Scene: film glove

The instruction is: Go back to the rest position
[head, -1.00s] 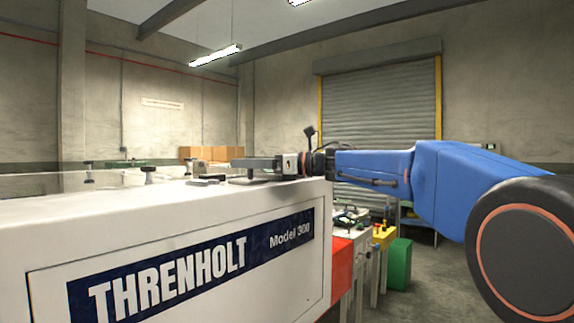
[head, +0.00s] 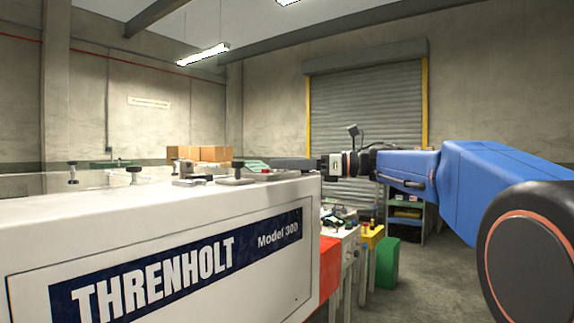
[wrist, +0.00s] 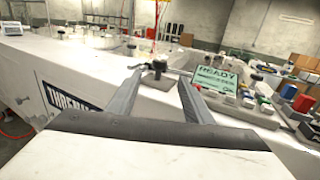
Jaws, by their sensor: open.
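My gripper (head: 296,164) is at the end of my blue arm, just above the right end of the white machine (head: 140,215) marked THRENHOLT Model 300. In the wrist view my gripper (wrist: 160,88) has its two fingers spread apart with nothing held between them. A black knob on a clamp (wrist: 157,68) stands on the machine top beyond the fingertips. In the head view a clamp with a black knob (head: 238,170) sits on the machine top left of the fingers.
A small screen reading READY (wrist: 220,76) and several coloured controls are right of the fingers. A green bin (head: 387,262) and a yellow box (head: 372,235) stand right of the machine. Cardboard boxes (head: 200,153) are behind. Open floor lies before the roller door (head: 365,120).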

